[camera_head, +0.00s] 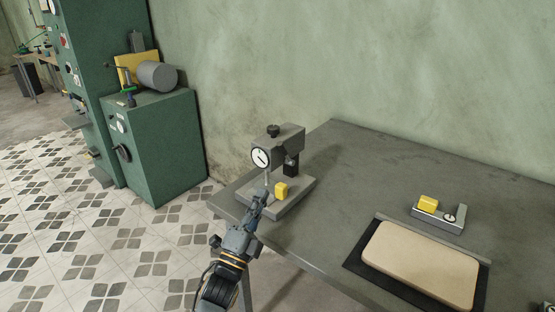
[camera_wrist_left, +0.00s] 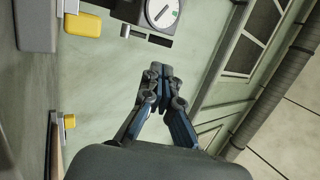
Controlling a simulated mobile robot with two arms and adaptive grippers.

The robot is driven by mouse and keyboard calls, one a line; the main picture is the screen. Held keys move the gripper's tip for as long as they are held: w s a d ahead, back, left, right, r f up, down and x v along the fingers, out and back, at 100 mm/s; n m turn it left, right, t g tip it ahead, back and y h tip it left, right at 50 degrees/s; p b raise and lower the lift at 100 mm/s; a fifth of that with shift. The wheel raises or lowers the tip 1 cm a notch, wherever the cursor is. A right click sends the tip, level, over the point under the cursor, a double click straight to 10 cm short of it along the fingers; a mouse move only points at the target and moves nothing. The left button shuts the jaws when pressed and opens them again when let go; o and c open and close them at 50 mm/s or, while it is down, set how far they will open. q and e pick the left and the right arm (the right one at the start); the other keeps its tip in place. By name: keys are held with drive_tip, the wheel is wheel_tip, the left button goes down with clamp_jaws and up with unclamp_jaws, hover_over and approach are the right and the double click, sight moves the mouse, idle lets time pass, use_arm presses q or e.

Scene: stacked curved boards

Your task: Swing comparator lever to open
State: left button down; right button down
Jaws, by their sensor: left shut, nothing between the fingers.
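The comparator (camera_head: 285,140) stands at the table's near left corner. It has a white dial, a dark knob on top and a flat grey base with a yellow block (camera_head: 281,189) on it. In the left wrist view its dial (camera_wrist_left: 162,12) is at the top edge and its yellow block (camera_wrist_left: 83,25) is at upper left. My left gripper (camera_head: 262,194) is in front of the base's left side, below the dial; its shut fingertips (camera_wrist_left: 160,70) hold nothing. I cannot clearly make out the lever or tell whether the fingers touch it. My right gripper is not in view.
A beige board (camera_head: 420,264) lies on a dark mat at the front right. A small gauge with a yellow block (camera_head: 428,202) sits behind it. A green cabinet (camera_head: 160,150) stands at left.

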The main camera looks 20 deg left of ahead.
sight(282, 152)
use_arm(q)
drive_tip(key=p+x, duration=0.2)
drive_tip(key=x, duration=0.9)
drive_tip(key=shift+w, duration=0.15)
drive_tip(key=shift+r, duration=0.1)
